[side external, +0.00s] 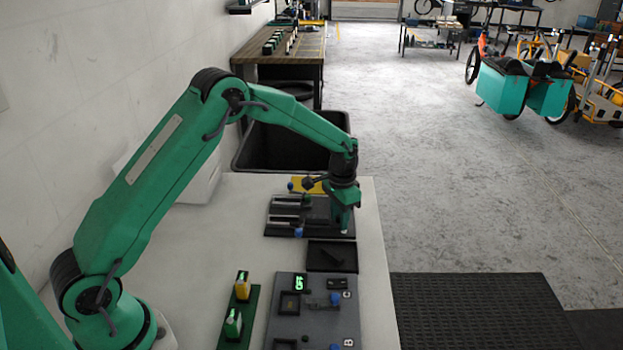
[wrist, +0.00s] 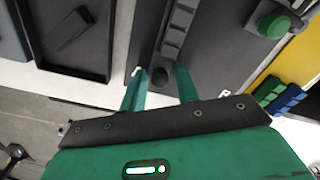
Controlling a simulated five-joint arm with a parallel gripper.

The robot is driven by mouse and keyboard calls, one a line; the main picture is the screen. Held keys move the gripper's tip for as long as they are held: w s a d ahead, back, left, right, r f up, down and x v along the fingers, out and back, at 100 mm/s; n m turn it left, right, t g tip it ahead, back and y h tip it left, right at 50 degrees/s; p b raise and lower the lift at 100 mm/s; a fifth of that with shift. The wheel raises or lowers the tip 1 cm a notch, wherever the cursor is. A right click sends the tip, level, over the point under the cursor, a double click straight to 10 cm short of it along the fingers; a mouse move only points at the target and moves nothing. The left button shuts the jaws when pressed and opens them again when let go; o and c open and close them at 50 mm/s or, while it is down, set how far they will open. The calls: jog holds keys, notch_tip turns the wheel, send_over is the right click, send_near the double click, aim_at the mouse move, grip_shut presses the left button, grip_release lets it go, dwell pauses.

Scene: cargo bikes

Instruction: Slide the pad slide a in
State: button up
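A dark plate (side external: 282,214) with slots and rails lies at the far end of the white table. In the wrist view, a dark stepped strip (wrist: 177,32) with a round dark knob (wrist: 160,77) at its near end lies on this plate; it may be pad slide a, but no label shows. My gripper (side external: 345,228) is low over the plate's right side. In the wrist view its green fingers (wrist: 160,90) are apart, one on each side of the knob, with gaps visible. My gripper hides part of the plate in the side view.
A black tray (side external: 312,267) holding a small dark piece (wrist: 68,30) lies beside the plate. A grey panel (side external: 285,325) and a green rack (side external: 250,300) stand nearer. The table's left-middle is clear.

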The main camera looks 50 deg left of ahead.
aim_at(305, 224)
jog(key=shift+s+f, duration=0.15)
jog(key=shift+f, duration=0.15)
jog(key=c, duration=0.7)
jog(key=shift+o, duration=0.2)
jog(key=shift+s+a, duration=0.1)
jog(key=shift+s, duration=0.05)
jog(key=shift+s+a, duration=2.9)
jog(key=o, duration=0.7)
jog(key=shift+s, duration=0.1)
jog(key=shift+r, duration=0.1)
jog(key=shift+w+r, duration=0.2)
jog(key=shift+r, duration=2.15)
jog(key=shift+w, duration=0.1)
